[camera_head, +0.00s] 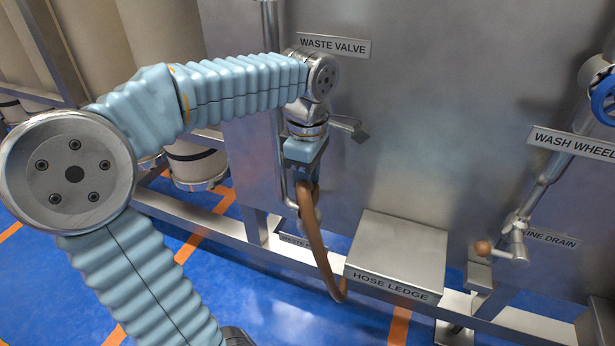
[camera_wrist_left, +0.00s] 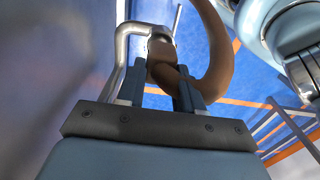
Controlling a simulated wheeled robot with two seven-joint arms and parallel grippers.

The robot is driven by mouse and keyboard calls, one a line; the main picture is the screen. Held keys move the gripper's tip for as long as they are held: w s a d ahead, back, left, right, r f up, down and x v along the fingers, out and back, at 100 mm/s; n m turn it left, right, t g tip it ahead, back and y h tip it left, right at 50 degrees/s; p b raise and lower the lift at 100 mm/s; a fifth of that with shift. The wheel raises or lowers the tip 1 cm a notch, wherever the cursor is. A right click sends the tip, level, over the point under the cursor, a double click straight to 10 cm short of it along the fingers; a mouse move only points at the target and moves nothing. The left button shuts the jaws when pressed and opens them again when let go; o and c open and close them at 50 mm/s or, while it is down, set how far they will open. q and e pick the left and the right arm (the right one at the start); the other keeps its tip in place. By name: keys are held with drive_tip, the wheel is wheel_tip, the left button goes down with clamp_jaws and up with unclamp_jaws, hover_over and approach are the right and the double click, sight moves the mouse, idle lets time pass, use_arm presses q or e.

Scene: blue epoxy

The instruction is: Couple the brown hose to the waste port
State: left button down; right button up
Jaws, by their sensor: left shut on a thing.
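My left gripper (camera_head: 307,186) points down in front of the tank, below the waste valve label, and is shut on the brown hose (camera_head: 316,240). The hose hangs from the fingers and curves down toward the hose ledge. In the left wrist view the hose (camera_wrist_left: 221,62) loops up and right from between the fingers (camera_wrist_left: 166,88). A bent metal pipe (camera_wrist_left: 123,63), apparently the waste port, ends close to the held hose end. Whether they touch or are joined I cannot tell. In the head view the pipe (camera_head: 281,150) runs down just left of the gripper. My right gripper is out of view.
The hose ledge (camera_head: 398,248) is a bare metal box right of the hose. A small valve handle (camera_head: 352,128) sticks out right of my wrist. A drain pipe (camera_head: 516,235) and blue wheel (camera_head: 603,98) stand at the right. A frame rail (camera_head: 205,222) runs low along the tank.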

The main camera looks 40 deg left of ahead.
use_arm(q)
drive_tip(key=shift+f+b, duration=0.9)
drive_tip(key=shift+f, duration=0.45)
drive_tip(key=c, duration=0.7)
unclamp_jaws()
drive_tip(key=shift+o, duration=0.2)
drive_tip(key=shift+r, duration=0.1)
wheel_tip(320, 180, up, 5)
drive_tip(key=p, duration=0.4)
drive_tip(key=shift+p, duration=0.35)
wheel_tip(320, 180, up, 14)
drive_tip(key=p, duration=0.2)
